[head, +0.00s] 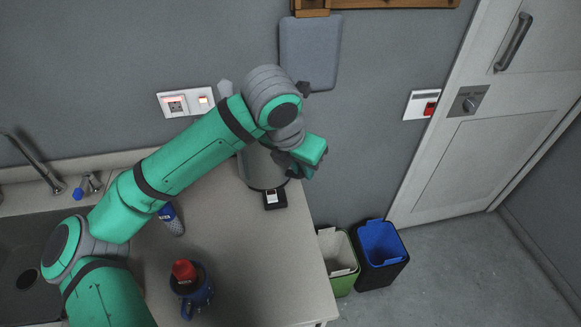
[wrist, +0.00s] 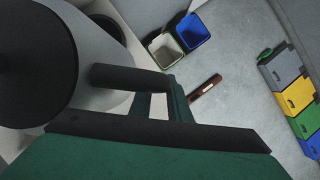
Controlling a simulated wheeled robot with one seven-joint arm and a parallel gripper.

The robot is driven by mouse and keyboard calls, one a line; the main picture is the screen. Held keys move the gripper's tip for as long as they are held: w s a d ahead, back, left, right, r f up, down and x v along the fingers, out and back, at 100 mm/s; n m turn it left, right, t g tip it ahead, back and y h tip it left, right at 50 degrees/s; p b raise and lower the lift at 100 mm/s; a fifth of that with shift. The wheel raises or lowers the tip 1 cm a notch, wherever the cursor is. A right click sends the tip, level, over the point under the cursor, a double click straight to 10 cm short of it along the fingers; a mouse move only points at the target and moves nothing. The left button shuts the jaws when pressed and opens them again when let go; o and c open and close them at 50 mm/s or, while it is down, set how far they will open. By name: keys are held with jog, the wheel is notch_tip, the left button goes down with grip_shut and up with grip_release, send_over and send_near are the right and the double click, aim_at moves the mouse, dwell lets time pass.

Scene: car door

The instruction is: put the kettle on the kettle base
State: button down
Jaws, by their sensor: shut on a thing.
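The grey kettle (head: 262,170) is at the far right part of the counter, partly hidden behind my arm in the head view. In the wrist view the kettle (wrist: 98,55) fills the left side, with a dark lid and a dark handle (wrist: 130,78). My gripper (head: 303,167) is shut on the handle; its fingers also show in the wrist view (wrist: 162,98). The black kettle base (head: 275,202) shows just below the kettle, mostly covered by it. I cannot tell whether the kettle touches the base or hangs above it.
A blue mug (head: 196,300) with a red-topped item and a small bottle (head: 172,222) stand on the counter (head: 245,265). A sink (head: 25,260) is at left. Green (head: 338,262) and black (head: 381,255) bins stand beyond the counter's right edge. A wall socket (head: 184,102) is behind.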

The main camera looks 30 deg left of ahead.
jog(key=shift+w+a+f, duration=1.05)
jog(key=shift+w+f, duration=0.6)
jog(key=shift+f, duration=0.35)
jog(key=shift+w+a+f, duration=1.1)
jog(key=shift+w+f, duration=0.5)
jog(key=shift+f, duration=0.4)
jog(key=shift+w+a+f, duration=1.05)
jog(key=shift+w+f, duration=0.6)
jog(key=shift+f, duration=0.45)
jog(key=c, duration=1.8)
grip_release()
jog(key=shift+f, duration=0.1)
jog(key=shift+c, duration=0.2)
jog(key=shift+o, duration=0.9)
